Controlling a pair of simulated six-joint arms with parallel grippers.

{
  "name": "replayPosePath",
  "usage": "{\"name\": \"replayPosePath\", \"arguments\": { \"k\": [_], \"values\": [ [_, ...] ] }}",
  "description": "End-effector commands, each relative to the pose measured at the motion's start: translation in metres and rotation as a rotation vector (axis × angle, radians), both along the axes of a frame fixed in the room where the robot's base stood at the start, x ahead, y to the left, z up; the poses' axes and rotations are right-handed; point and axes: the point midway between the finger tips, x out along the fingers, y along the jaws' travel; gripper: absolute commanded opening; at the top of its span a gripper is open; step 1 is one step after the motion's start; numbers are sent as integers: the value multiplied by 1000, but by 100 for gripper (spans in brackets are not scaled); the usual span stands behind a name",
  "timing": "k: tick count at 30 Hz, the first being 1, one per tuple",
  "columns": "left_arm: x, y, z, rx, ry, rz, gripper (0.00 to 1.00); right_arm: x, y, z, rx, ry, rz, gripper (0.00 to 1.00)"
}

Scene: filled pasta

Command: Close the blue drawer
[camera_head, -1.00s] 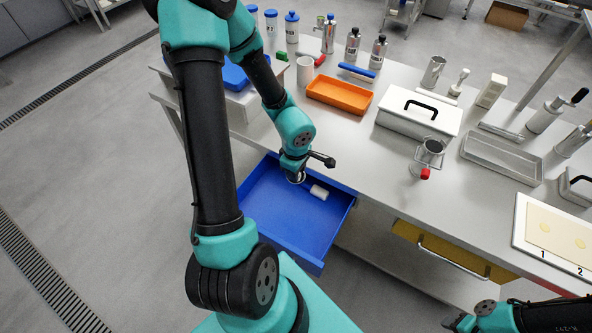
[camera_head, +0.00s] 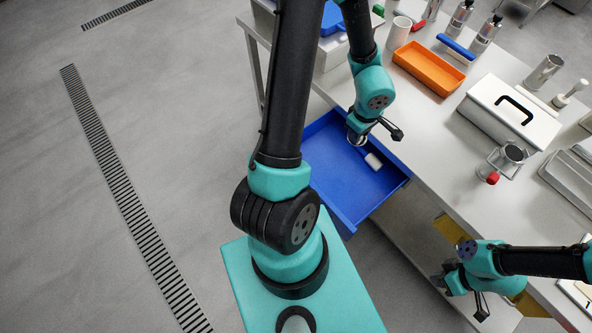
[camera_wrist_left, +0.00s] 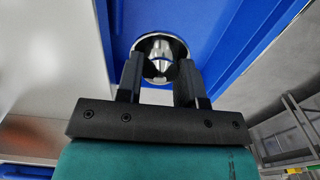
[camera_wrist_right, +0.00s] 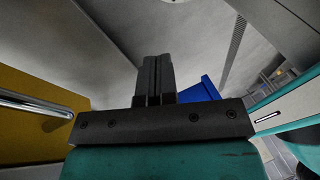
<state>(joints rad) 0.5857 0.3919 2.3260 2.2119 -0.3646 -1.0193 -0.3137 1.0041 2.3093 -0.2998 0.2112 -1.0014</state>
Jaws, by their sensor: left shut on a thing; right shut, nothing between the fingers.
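The blue drawer (camera_head: 345,190) is pulled out from the left end of the table and stands open. Whether the metal piece touches the drawer floor I cannot tell. My right gripper (camera_head: 443,277) is shut and empty, low in front of the table; its fingers show together in the right wrist view (camera_wrist_right: 155,78). A blue corner (camera_wrist_right: 200,90) shows beyond them.
A yellow drawer front (camera_head: 450,228) with a metal bar handle (camera_wrist_right: 35,103) is beside my right gripper. On the table stand an orange tray (camera_head: 428,68), a white lidded box (camera_head: 510,108) and a red-topped item (camera_head: 492,178). Open floor lies left.

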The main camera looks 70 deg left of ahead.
Motion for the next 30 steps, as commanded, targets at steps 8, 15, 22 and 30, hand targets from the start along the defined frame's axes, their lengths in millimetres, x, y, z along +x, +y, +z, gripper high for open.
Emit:
{"name": "replayPosePath", "arguments": {
  "k": [8,15,22,30],
  "values": [
    [0,0,0,0,0,0,10,1,60,19,22,0,793,0],
    [0,0,0,0,0,0,10,2,109,42,8,77,1452,0],
    [0,0,0,0,0,0,10,0,157,68,-40,233,2006,0],
    [0,0,0,0,0,0,10,-2,183,85,-78,360,2274,0]
  ]
}}
